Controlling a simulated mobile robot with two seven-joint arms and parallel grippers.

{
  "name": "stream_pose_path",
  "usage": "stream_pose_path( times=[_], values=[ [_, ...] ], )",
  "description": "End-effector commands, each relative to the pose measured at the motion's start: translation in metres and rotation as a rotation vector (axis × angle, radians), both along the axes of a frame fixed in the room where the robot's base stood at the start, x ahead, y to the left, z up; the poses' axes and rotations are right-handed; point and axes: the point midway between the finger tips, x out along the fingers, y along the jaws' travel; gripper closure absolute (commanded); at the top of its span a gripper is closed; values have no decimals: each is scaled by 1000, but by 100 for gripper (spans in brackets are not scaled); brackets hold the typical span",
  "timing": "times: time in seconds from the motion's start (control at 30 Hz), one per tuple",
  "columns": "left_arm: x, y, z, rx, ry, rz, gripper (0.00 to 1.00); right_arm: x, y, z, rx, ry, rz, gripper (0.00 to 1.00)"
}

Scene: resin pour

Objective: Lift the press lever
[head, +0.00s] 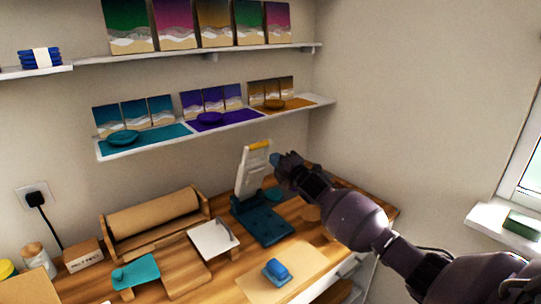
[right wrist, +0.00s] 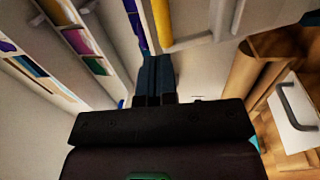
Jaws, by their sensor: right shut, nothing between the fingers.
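The press has a dark blue base (head: 268,225) at the back of the wooden bench. Its pale lever plate (head: 253,178) stands upright, tilted slightly back, with a yellow grip (head: 259,145) along the top. My right gripper (head: 277,160) is just right of the plate's upper part, its fingers shut and empty. In the right wrist view the shut dark blue fingers (right wrist: 155,65) point toward the yellow grip (right wrist: 162,22). I cannot tell whether they touch the lever. My left gripper is out of view.
A blue block (head: 276,271) lies on a tan board (head: 290,275) in front of the press. A white tray (head: 213,240) and a brown paper roll (head: 152,212) are to the left. A shelf (head: 220,128) with pictures and bowls hangs above.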

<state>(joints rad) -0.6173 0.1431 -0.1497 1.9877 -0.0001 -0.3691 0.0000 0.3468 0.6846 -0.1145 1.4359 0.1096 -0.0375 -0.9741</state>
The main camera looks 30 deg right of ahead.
Motion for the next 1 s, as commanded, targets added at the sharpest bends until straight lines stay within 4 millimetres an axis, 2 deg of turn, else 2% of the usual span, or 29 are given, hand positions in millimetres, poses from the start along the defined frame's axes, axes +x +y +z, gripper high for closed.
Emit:
stream_pose_path(
  times=[0.2,0.43,0.6,0.83,1.0],
  values=[
    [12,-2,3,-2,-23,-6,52,-37,-3,-8,0,2,0,100],
    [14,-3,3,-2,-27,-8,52,-63,-5,-11,-1,2,0,100],
    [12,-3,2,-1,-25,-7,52,-70,-6,-11,1,0,1,100],
    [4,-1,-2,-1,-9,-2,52,-71,-6,-11,8,2,1,100],
    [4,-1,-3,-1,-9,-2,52,-71,-7,-14,120,26,2,100]
  ],
)
